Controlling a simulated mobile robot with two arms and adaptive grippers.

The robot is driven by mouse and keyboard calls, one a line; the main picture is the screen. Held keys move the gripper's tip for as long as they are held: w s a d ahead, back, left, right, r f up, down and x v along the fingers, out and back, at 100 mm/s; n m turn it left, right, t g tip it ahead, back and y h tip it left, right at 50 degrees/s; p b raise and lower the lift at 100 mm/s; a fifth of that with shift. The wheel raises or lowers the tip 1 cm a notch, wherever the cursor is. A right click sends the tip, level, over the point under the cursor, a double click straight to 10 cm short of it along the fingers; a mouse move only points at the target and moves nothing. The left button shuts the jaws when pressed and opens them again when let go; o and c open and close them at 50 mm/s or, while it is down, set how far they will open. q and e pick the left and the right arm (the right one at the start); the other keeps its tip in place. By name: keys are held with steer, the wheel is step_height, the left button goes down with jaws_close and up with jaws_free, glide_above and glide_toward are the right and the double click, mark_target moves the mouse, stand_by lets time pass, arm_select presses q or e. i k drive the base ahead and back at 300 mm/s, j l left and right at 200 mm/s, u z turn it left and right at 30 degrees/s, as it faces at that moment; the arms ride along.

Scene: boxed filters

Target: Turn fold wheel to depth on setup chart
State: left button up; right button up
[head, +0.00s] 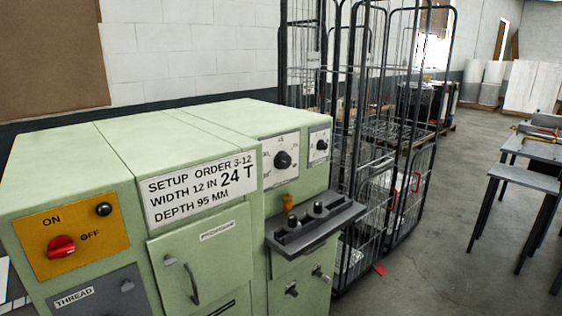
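A pale green machine (190,130) fills the left and middle of the head view. Two dials with black knobs, a larger one (282,159) and a smaller one (321,145), sit on white scale plates to the right of the chart. Their scale marks are too small to read, and I cannot tell which control is the fold wheel. Neither gripper is in view.
A yellow panel (70,237) carries a red ON/OFF switch (61,247). A panel labelled THREAD (98,292) is below it. Tall wire cage trolleys (400,150) stand right behind the machine. Dark tables (525,178) are at the right, with open floor (450,240) between.

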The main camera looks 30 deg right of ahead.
mark_target(282, 160)
steer(key=z, duration=1.1)
